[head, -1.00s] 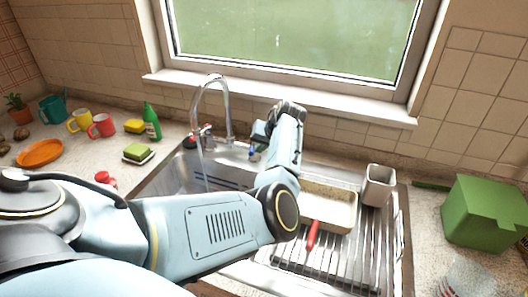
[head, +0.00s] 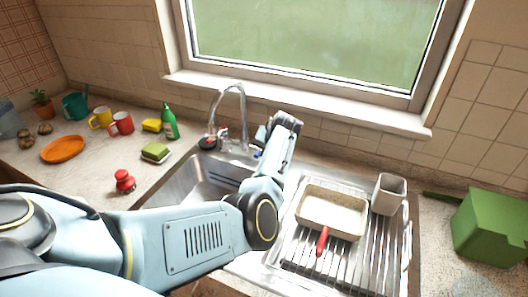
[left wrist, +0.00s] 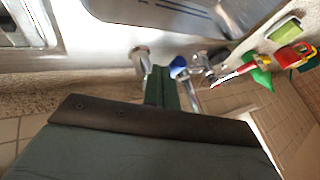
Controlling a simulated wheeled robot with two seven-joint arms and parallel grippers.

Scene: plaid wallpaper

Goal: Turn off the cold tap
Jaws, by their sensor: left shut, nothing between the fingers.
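The chrome faucet (head: 240,112) arches over the left sink basin in the head view. The cold tap's blue knob (left wrist: 178,66) shows in the left wrist view, just right of my left gripper's fingers (left wrist: 160,80). In the head view the blue knob (head: 257,154) is a small spot beside my left gripper (head: 262,137). The gripper is shut and empty, close beside the knob; I cannot tell whether they touch. I see no water stream below the spout. A red-marked handle (left wrist: 226,78) lies beyond the blue knob. My right gripper is out of view.
A drying rack (head: 340,255) with a beige tray (head: 328,197) and grey cup (head: 389,192) is at right. A green box (head: 490,228) stands farther right. Mugs (head: 121,123), a green bottle (head: 170,122), a sponge (head: 155,152) and a red shaker (head: 124,181) are on the left counter.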

